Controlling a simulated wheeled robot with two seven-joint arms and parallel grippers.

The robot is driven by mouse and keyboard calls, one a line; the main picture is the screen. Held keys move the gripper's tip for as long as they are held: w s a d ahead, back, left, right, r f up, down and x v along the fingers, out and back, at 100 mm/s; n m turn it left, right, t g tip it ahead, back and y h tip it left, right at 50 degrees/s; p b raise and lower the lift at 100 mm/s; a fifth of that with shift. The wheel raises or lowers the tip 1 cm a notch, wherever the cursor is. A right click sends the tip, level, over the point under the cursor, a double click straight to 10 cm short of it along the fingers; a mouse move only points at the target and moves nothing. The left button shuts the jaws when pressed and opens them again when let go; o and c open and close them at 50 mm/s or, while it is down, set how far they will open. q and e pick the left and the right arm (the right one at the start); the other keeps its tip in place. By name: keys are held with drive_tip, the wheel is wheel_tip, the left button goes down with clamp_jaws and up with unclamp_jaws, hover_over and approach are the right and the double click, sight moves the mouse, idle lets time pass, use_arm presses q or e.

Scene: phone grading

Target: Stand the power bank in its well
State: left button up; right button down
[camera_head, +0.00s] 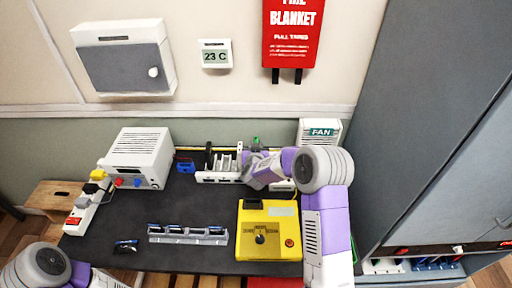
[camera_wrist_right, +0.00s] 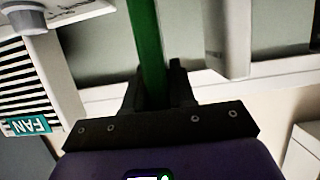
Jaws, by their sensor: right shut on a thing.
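My right gripper (camera_wrist_right: 152,92) is shut on a thin green slab, probably the power bank (camera_wrist_right: 148,45), which stands out beyond the fingers in the right wrist view. In the head view only a small green tip (camera_head: 256,140) shows, above my right wrist at the right end of the white rack (camera_head: 218,177). The rack has upright dividers and a dark slab stands at its left. My right arm hides the rack's right end, so I cannot tell whether the green slab is in a well. My left gripper is out of view; only its arm shows at lower left.
A white FAN box (camera_head: 318,130) stands close right of my right wrist. A yellow tester (camera_head: 268,232) and a grey tray (camera_head: 188,236) with several dark devices lie in front. A white power supply (camera_head: 138,158) stands at left.

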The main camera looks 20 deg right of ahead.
drive_tip(key=shift+f+b, duration=1.05)
drive_tip(key=shift+f, duration=0.3)
drive_tip(key=shift+f, duration=0.2)
drive_tip(key=c, duration=0.9)
unclamp_jaws()
drive_tip(key=shift+o, duration=0.2)
